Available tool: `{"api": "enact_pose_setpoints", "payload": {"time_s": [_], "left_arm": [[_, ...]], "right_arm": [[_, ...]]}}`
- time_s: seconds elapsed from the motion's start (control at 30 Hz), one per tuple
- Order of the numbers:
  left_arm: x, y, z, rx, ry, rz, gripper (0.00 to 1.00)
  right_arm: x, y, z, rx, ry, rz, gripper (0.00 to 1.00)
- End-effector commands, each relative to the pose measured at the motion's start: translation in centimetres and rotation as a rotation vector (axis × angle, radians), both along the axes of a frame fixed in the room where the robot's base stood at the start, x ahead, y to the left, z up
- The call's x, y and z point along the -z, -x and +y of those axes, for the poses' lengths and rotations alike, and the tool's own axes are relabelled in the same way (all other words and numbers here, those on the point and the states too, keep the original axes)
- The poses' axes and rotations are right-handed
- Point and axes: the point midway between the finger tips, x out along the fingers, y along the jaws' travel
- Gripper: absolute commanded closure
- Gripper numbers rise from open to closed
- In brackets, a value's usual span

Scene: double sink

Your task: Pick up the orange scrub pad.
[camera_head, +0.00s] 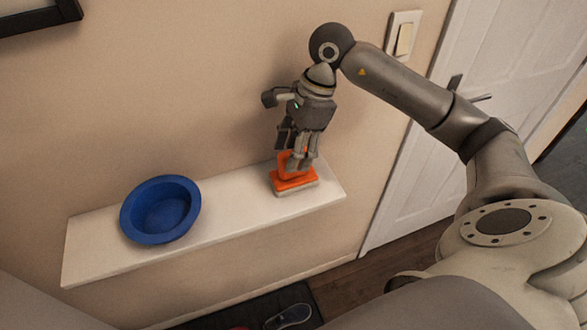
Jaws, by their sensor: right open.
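The orange scrub pad (295,183) lies near the right end of a white wall shelf. It has an orange top over a pale lower layer. Another orange part (284,160) rises just behind and between my fingers; I cannot tell whether it belongs to the same pad. My right gripper (304,164) points down from above with its fingers open, its tips at or just above the pad. The fingers hide part of the orange, and I cannot tell whether they touch it. My left gripper is not in view.
A blue bowl (160,210) stands on the left part of the white shelf (228,208), with bare shelf between it and the pad. The wall is close behind. A light switch (404,38) and a white door (480,60) are to the right. A shoe (288,316) lies on the floor.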

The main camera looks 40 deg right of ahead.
Motion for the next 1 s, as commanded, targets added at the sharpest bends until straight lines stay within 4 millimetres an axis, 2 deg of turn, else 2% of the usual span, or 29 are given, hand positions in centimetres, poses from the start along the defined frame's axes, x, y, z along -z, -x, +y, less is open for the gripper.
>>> {"api": "enact_pose_setpoints", "payload": {"time_s": [0.2, 0.4, 0.67, 1.0], "left_arm": [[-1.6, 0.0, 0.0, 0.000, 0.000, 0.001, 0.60], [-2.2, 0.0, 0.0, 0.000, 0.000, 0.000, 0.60], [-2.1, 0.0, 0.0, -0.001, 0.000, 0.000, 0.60], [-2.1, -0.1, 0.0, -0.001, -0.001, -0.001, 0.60]], "right_arm": [[2.3, -0.3, 0.2, -0.001, -0.002, 0.005, 0.48], [4.5, -0.5, 0.7, 0.000, -0.002, 0.003, 0.48], [4.9, -0.6, 0.8, 0.000, 0.000, 0.000, 0.48], [4.8, -0.6, 0.8, 0.001, 0.000, 0.000, 0.91]]}}
